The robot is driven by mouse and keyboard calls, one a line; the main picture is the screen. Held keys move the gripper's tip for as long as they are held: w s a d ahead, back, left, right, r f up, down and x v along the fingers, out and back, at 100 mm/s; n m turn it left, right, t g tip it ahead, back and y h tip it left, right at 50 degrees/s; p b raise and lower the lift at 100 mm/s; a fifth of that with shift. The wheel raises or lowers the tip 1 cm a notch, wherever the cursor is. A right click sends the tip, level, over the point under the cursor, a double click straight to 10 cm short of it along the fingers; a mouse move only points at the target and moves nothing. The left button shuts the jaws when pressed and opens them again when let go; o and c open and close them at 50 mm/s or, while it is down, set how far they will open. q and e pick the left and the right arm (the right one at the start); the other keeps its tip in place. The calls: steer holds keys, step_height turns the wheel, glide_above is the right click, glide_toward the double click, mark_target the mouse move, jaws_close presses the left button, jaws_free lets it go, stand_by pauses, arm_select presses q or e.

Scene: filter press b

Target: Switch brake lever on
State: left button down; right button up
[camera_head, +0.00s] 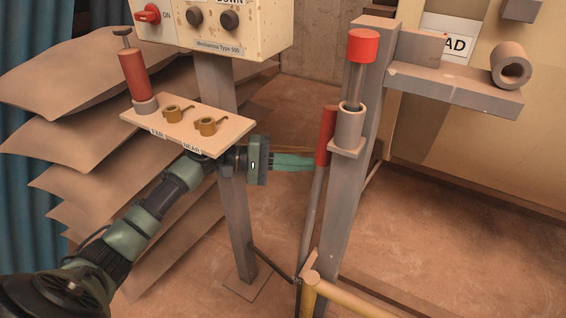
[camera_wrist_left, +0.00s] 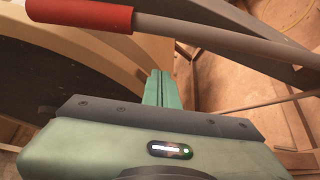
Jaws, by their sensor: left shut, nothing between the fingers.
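The brake lever appears to be the long grey rod with a red grip (camera_head: 325,136), standing nearly upright and slightly tilted beside the grey post. In the left wrist view its red grip (camera_wrist_left: 80,14) is at the upper left, and its rod runs to the right beyond the fingers. My left gripper (camera_head: 311,162) reaches in from the left with its green fingers shut and empty. Their tips are beside the lower end of the red grip; I cannot tell whether they touch it. The shut fingers also show in the left wrist view (camera_wrist_left: 160,74). My right gripper is not in view.
A red-capped plunger (camera_head: 362,47) sits in a grey holder on the post (camera_head: 347,200). A small panel (camera_head: 225,133) with brass valves is above my left forearm. A control box (camera_head: 258,25) stands behind. A yellow rail (camera_head: 345,297) is below. Brown floor is open right of the post.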

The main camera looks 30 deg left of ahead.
arm_select(q)
steer(key=shift+s+d+r, duration=0.15)
steer(key=shift+s+d, duration=0.5)
steer(key=shift+d, duration=0.1)
steer(key=shift+s+d+r, duration=0.1)
steer(key=shift+s+d, duration=0.55)
steer(key=shift+d, duration=0.1)
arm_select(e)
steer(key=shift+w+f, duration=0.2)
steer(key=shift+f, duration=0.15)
arm_select(q)
steer(key=shift+d, duration=0.1)
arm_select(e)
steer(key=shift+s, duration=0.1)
